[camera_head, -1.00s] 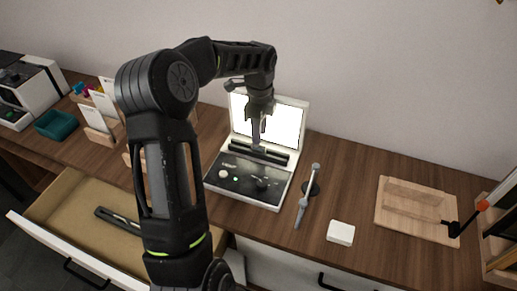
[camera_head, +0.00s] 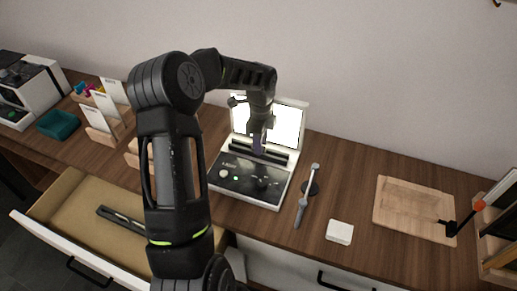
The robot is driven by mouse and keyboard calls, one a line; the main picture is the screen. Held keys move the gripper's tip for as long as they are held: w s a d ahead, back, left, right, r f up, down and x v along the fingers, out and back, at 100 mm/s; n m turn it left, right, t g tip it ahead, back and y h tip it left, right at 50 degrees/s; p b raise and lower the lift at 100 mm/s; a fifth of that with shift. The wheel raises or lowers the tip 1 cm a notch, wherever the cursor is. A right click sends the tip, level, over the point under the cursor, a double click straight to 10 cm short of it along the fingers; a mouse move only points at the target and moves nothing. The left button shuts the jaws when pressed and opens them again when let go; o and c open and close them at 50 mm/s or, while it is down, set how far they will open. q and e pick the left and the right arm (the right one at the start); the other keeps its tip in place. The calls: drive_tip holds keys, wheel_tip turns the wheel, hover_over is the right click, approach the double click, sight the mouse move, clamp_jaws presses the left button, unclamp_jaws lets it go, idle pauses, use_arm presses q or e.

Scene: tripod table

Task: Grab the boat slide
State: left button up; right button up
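I cannot make out a boat picture or a clearly marked boat slide in this view. My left gripper (camera_head: 259,146) points down over the open white case, in front of its bright lit lid (camera_head: 287,127). Its tips are close to the long black bar (camera_head: 272,157) at the back of the case's dark panel (camera_head: 235,183). A small purplish-grey part shows at the tips, but I cannot tell whether it is a held thing or a finger. The finger gap is too small to read. My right gripper is not in view.
An open drawer (camera_head: 75,205) at the lower left holds a dark bar (camera_head: 120,217). A grey handled tool (camera_head: 307,197), a white block (camera_head: 340,232) and a wooden board (camera_head: 412,208) lie to the right. Card holders (camera_head: 98,124) and a teal tray (camera_head: 58,125) stand at left.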

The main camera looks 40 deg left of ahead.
use_arm(q)
clamp_jaws()
drive_tip(key=shift+r, duration=0.1)
idle(0.7)
wheel_tip(320, 180, up, 10)
drive_tip(key=b, duration=0.1)
idle(0.8)
